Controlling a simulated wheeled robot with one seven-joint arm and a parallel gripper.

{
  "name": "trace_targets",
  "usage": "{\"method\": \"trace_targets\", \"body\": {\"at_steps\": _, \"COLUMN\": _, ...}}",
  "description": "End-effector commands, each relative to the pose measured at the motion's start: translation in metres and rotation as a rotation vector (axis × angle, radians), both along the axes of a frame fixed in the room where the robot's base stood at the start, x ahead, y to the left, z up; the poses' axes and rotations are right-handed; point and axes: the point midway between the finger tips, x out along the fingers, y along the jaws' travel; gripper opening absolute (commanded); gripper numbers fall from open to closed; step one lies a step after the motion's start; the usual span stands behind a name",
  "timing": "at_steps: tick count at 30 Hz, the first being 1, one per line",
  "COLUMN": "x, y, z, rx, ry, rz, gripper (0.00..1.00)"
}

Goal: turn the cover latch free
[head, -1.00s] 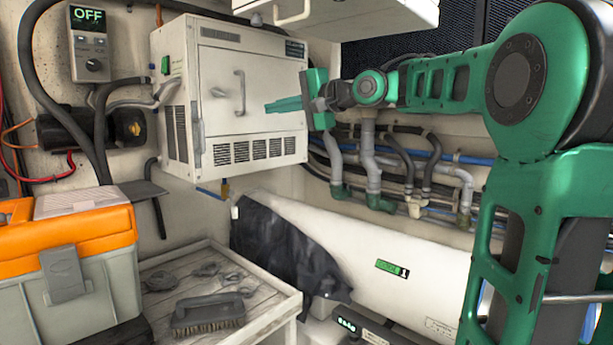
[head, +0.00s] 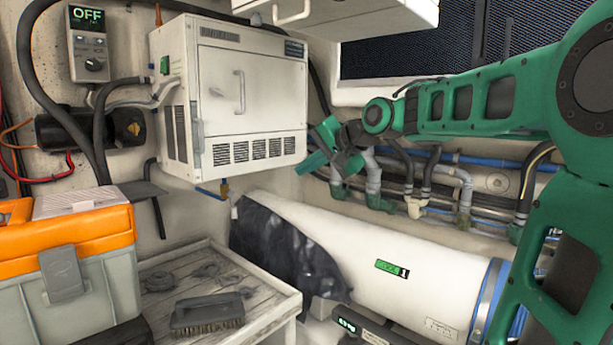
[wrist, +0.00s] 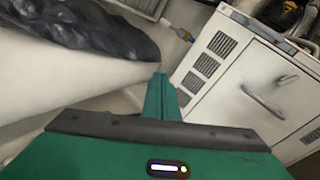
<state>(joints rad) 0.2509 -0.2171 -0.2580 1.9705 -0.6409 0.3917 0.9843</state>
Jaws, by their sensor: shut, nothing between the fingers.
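A white wall-mounted box (head: 252,120) has a front cover with a curved grey handle (head: 240,92). A small light tab (head: 198,137) sits at the cover's left edge; I cannot tell for sure whether it is the latch. My green gripper (head: 308,166) is beside and just below the box's lower right corner, fingers shut and empty, pointing down and left. It appears apart from the box. In the wrist view the shut fingers (wrist: 160,98) are at centre, with the box's cover and handle (wrist: 262,102) to the right.
A white cylinder (head: 400,245) partly covered by a black sheet (head: 282,250) lies below the gripper. Pipes and hoses (head: 440,180) run along the wall behind it. A wooden-topped stand (head: 170,262) with a brush (head: 208,314), and an orange-lidded toolbox (head: 70,240), are at left.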

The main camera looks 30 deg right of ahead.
Motion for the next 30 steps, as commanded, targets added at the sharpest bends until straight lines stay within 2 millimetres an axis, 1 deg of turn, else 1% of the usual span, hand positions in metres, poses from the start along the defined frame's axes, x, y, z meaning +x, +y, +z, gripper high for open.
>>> {"method": "trace_targets", "body": {"at_steps": 4, "x": -0.006, "y": -0.003, "z": -0.009, "rx": -0.023, "ry": 0.022, "rz": -0.002, "gripper": 0.0}}
{"method": "trace_targets", "body": {"at_steps": 5, "x": -0.007, "y": -0.003, "z": -0.01, "rx": -0.025, "ry": 0.024, "rz": -0.002, "gripper": 0.07}}
{"method": "trace_targets", "body": {"at_steps": 6, "x": -0.006, "y": -0.002, "z": -0.01, "rx": -0.033, "ry": 0.021, "rz": 0.002, "gripper": 0.17}}
{"method": "trace_targets", "body": {"at_steps": 8, "x": -0.002, "y": 0.003, "z": -0.003, "rx": -0.062, "ry": -0.008, "rz": 0.022, "gripper": 0.31}}
{"method": "trace_targets", "body": {"at_steps": 9, "x": 0.003, "y": 0.01, "z": 0.007, "rx": -0.096, "ry": -0.045, "rz": 0.047, "gripper": 0.41}}
{"method": "trace_targets", "body": {"at_steps": 10, "x": 0.008, "y": 0.017, "z": 0.017, "rx": -0.128, "ry": -0.083, "rz": 0.07, "gripper": 0.48}}
{"method": "trace_targets", "body": {"at_steps": 11, "x": 0.014, "y": 0.026, "z": 0.03, "rx": -0.165, "ry": -0.128, "rz": 0.095, "gripper": 0.5}}
{"method": "trace_targets", "body": {"at_steps": 12, "x": 0.021, "y": 0.039, "z": 0.049, "rx": -0.225, "ry": -0.197, "rz": 0.131, "gripper": 0.5}}
{"method": "trace_targets", "body": {"at_steps": 14, "x": 0.031, "y": 0.061, "z": 0.079, "rx": -0.315, "ry": -0.308, "rz": 0.183, "gripper": 0.5}}
{"method": "trace_targets", "body": {"at_steps": 15, "x": 0.035, "y": 0.074, "z": 0.099, "rx": -0.373, "ry": -0.379, "rz": 0.211, "gripper": 0.5}}
{"method": "trace_targets", "body": {"at_steps": 18, "x": 0.041, "y": 0.104, "z": 0.142, "rx": -0.497, "ry": -0.533, "rz": 0.261, "gripper": 0.5}}
{"method": "trace_targets", "body": {"at_steps": 21, "x": 0.042, "y": 0.124, "z": 0.17, "rx": -0.579, "ry": -0.634, "rz": 0.284, "gripper": 0.5}}
{"method": "trace_targets", "body": {"at_steps": 24, "x": 0.044, "y": 0.133, "z": 0.181, "rx": -0.615, "ry": -0.677, "rz": 0.292, "gripper": 0.5}}
{"method": "trace_targets", "body": {"at_steps": 26, "x": 0.048, "y": 0.135, "z": 0.182, "rx": -0.62, "ry": -0.684, "rz": 0.293, "gripper": 0.5}}
{"method": "trace_targets", "body": {"at_steps": 30, "x": 0.065, "y": 0.14, "z": 0.181, "rx": -0.619, "ry": -0.68, "rz": 0.293, "gripper": 0.5}}
